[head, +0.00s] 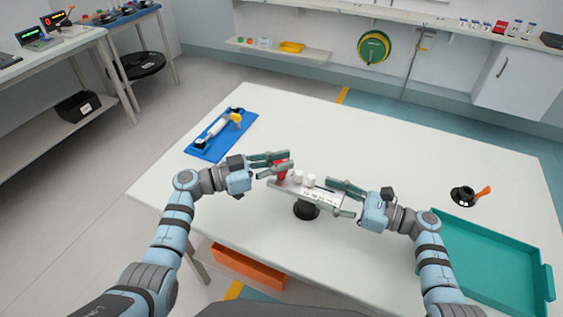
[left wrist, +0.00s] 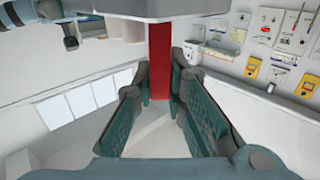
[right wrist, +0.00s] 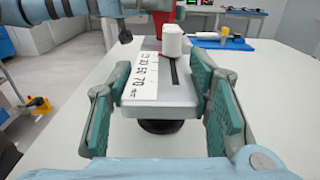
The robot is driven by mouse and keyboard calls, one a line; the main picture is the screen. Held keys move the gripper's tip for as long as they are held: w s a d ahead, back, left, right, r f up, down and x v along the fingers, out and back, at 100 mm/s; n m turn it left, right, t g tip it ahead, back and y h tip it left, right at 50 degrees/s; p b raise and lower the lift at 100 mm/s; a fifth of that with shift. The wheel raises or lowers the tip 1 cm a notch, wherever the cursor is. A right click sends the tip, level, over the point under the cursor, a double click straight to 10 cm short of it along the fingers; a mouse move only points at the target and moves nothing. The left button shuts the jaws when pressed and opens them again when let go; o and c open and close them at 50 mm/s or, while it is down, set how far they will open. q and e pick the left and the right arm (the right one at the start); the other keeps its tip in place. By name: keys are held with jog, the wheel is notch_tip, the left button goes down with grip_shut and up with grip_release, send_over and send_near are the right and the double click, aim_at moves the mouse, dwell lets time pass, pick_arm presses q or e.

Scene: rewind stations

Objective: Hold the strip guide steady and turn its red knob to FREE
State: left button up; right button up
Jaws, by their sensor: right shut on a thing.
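The strip guide (head: 312,193) is a pale grey plate with a printed scale, standing on a round black base (head: 306,210) near the middle of the table. Its red knob (head: 281,170) is at the plate's left end. My right gripper (head: 330,197) is shut on the plate's right end; the right wrist view shows a finger along each side of the guide (right wrist: 160,92). My left gripper (head: 283,162) is at the knob. In the left wrist view the red knob (left wrist: 160,65) stands between its open fingertips; contact is unclear. I cannot read the knob's setting.
A blue tray (head: 208,146) with a white and yellow tool lies at the left back. A teal tray (head: 480,257) and a black holder with an orange-handled tool (head: 462,196) are at the right. The table's middle back is clear.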

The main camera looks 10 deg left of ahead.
pick_arm(q)
jog(key=o, duration=0.4)
jog(key=shift+o, duration=0.2)
jog(key=v, duration=1.2)
jog(key=shift+f, duration=0.1)
pick_arm(e)
jog(key=o, duration=1.5)
jog(key=shift+o, duration=0.3)
jog(key=shift+d, duration=0.1)
